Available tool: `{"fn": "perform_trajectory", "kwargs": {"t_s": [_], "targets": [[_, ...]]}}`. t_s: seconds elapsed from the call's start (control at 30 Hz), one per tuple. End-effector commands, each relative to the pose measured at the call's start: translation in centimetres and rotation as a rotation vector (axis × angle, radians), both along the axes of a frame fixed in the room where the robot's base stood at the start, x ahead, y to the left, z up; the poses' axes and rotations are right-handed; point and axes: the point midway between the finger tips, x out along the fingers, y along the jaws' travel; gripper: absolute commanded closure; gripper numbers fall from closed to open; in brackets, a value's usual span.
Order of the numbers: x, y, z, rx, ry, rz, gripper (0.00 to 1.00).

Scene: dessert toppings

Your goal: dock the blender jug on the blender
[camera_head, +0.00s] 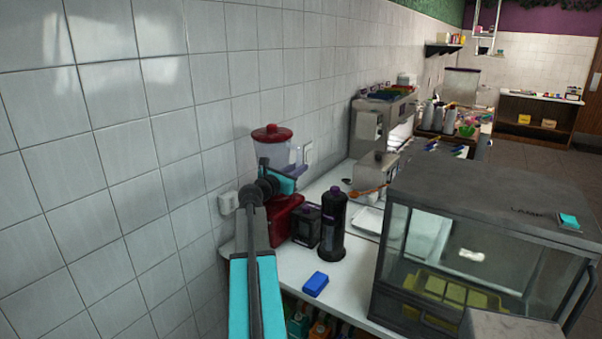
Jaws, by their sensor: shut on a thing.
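The blender jug (274,150) is clear with a red lid and is upright near the tiled wall. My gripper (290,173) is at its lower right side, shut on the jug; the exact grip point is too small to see. The red blender base (286,217) stands on the white counter below the jug. My arm and wrist hide the jug's bottom and part of the base, so I cannot tell whether the two touch.
A black box-shaped appliance (306,227) and a dark bottle (332,226) stand close to the right of the base. A blue block (315,284) lies in front. A glass display case (480,250) fills the right. The tiled wall (120,170) is close on the left.

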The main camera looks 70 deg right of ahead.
Motion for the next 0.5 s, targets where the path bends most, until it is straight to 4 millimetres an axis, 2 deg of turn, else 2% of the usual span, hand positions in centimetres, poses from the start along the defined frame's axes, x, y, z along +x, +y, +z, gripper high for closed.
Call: {"fn": "perform_trajectory", "kwargs": {"t_s": [0.3,0.5], "targets": [[0.5,-3.3,0.1,-0.003,-0.001,0.001,1.00],[0.6,-4.3,-0.1,-0.004,-0.003,0.000,1.00]]}}
